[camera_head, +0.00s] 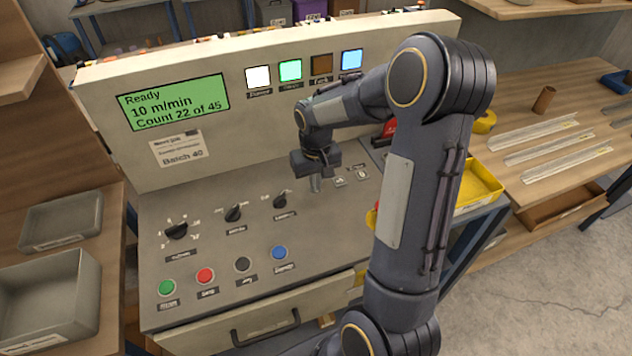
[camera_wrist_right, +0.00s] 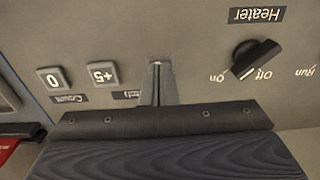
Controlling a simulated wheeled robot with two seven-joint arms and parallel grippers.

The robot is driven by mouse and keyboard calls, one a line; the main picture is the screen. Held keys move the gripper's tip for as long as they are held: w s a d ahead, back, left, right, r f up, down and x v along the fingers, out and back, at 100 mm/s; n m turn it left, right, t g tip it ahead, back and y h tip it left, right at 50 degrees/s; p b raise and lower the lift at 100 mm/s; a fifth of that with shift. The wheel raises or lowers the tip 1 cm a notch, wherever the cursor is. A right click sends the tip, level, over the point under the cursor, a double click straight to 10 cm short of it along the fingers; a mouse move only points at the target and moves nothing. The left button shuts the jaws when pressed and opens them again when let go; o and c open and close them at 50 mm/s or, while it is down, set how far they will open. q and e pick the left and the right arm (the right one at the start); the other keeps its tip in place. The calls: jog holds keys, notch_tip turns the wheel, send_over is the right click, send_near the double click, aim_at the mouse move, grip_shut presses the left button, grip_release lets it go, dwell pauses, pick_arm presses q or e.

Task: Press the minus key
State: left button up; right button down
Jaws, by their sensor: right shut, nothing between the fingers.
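My right gripper (camera_head: 315,186) is shut and empty, pointing down at the console's sloping control panel (camera_head: 215,235). In the right wrist view, which shows the panel upside down, its closed fingertips (camera_wrist_right: 157,66) are at or just above the panel, between the +5 key (camera_wrist_right: 102,74) and the Heater knob (camera_wrist_right: 255,58). I cannot make out a minus key; the spot at the fingertips is covered by the fingers. A label (camera_wrist_right: 127,95) beside the fingers is partly hidden. A 0 key (camera_wrist_right: 51,79) sits beside the +5 key. My left gripper is not in view.
The green display (camera_head: 173,102) reads Ready, 10 m/min, Count 22 of 45. Several coloured buttons (camera_head: 205,275) line the panel's front, with knobs (camera_head: 177,231) behind them. A yellow bin (camera_head: 480,185) stands right of the console. Grey trays (camera_head: 62,222) lie at left.

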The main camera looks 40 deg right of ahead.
jog(key=shift+s+a+f, duration=0.15)
jog(key=shift+s+f, duration=0.15)
jog(key=shift+f, duration=0.3)
jog(key=shift+w+r+p, duration=0.1)
jog(key=shift+r+p, duration=0.35)
jog(key=r+p, duration=0.2)
jog(key=r, duration=0.1)
jog(key=r+p, duration=0.1)
jog(key=r, duration=0.1)
jog(key=shift+w+r+p, duration=0.1)
jog(key=shift+w+p, duration=0.15)
jog(key=shift+p, duration=0.05)
jog(key=shift+s+r+b, duration=0.1)
jog(key=shift+r+b, duration=0.55)
jog(key=shift+r, duration=0.25)
notch_tip(320, 180, up, 7)
jog(key=shift+r, duration=0.15)
